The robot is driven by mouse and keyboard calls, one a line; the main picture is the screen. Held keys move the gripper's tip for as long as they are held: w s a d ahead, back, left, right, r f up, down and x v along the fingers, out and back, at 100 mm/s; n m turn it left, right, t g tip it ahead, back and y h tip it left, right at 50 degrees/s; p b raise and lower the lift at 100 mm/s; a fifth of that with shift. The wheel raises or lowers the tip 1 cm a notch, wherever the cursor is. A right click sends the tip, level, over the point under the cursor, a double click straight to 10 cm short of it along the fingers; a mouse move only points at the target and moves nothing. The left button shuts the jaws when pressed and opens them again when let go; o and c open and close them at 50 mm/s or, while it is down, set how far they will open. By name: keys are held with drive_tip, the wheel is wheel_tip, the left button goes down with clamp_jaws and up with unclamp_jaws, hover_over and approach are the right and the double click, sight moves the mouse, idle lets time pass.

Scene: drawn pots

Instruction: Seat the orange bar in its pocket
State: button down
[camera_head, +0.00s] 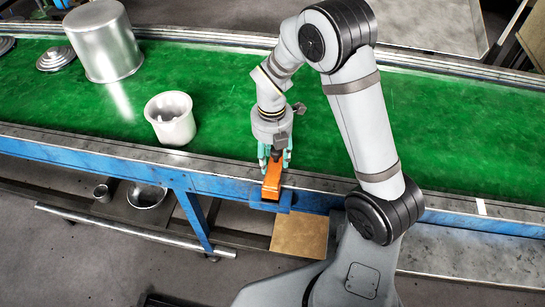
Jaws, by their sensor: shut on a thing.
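The orange bar (271,182) is at the near edge of the green conveyor. Its long side runs toward the front of the picture. My gripper (273,163) points down with its teal fingers around the bar's far end and is shut on it. A blue block (286,202) shows below and beside the bar at the conveyor's front rail. A pocket in it cannot be made out, as the bar covers its middle. I cannot tell whether the bar touches the block or hovers just over it.
A white pot (171,120) stands on the green belt (218,91) left of my gripper. A large metal pot (103,42) and a metal lid (55,58) are farther left. The belt between the white pot and my gripper is clear.

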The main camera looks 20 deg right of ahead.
drive_tip(key=shift+f+b, duration=1.5)
drive_tip(key=shift+f, duration=0.4)
drive_tip(key=shift+r+p, duration=1.5)
drive_tip(key=shift+r, duration=0.15)
drive_tip(key=shift+f+b, duration=1.35)
drive_tip(key=shift+f, duration=0.45)
idle(1.0)
drive_tip(key=c, duration=0.9)
unclamp_jaws()
drive_tip(key=shift+c, duration=0.2)
drive_tip(key=shift+o, duration=0.3)
wheel_tip(320, 180, up, 12)
drive_tip(key=shift+s+r, duration=0.1)
